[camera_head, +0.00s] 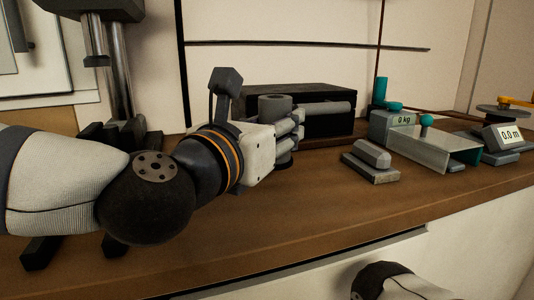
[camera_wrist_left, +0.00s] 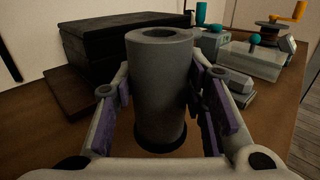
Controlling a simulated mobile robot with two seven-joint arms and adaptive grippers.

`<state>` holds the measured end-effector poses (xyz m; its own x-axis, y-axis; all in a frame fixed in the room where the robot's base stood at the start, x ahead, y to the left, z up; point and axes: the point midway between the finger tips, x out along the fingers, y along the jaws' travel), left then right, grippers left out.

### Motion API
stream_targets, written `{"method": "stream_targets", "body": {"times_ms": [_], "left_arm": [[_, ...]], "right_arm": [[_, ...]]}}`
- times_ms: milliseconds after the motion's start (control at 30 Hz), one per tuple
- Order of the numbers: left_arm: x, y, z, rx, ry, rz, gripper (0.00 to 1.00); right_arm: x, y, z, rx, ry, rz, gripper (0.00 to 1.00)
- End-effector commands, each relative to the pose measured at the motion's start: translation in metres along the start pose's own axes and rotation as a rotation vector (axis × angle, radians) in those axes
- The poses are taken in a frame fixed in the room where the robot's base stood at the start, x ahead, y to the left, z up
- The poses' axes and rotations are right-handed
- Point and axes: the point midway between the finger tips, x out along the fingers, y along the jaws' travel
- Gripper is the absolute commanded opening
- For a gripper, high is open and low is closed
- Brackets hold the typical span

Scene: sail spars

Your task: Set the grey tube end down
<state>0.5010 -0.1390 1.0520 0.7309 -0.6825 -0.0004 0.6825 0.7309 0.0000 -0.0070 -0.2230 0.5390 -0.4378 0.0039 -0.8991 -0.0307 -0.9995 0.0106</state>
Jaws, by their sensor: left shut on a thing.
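The grey tube end (camera_head: 275,103) is a thick, hollow grey cylinder, standing upright between the fingers of my left gripper (camera_head: 294,128). In the left wrist view the tube end (camera_wrist_left: 160,85) shows its open top, and the purple finger pads of my left gripper (camera_wrist_left: 165,110) lie on either side of it. The gripper is shut on it. A dark ring shows around its foot, low over the brown bench (camera_head: 330,218). I cannot tell whether the foot touches the bench. My right gripper is not in view.
A black box (camera_head: 300,92) stands behind the tube end. The bench front is clear.

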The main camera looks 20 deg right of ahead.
Motion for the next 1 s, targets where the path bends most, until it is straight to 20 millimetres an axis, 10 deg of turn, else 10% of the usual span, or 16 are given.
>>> {"method": "stream_targets", "body": {"times_ms": [200,600,633,700,1000], "left_arm": [[0.009,0.001,-0.038,0.000,0.003,0.000,0.09],[0.008,0.001,-0.045,0.000,0.000,0.000,0.09],[0.008,0.001,-0.044,0.000,0.000,0.000,0.43],[0.008,0.000,-0.044,0.001,0.000,0.000,0.59],[0.008,0.000,-0.041,0.003,-0.002,0.000,0.59]], "right_arm": [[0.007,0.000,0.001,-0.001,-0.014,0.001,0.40],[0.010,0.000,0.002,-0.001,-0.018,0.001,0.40],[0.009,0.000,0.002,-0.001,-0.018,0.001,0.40],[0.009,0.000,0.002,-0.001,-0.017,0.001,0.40],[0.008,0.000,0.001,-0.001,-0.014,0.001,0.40]]}}
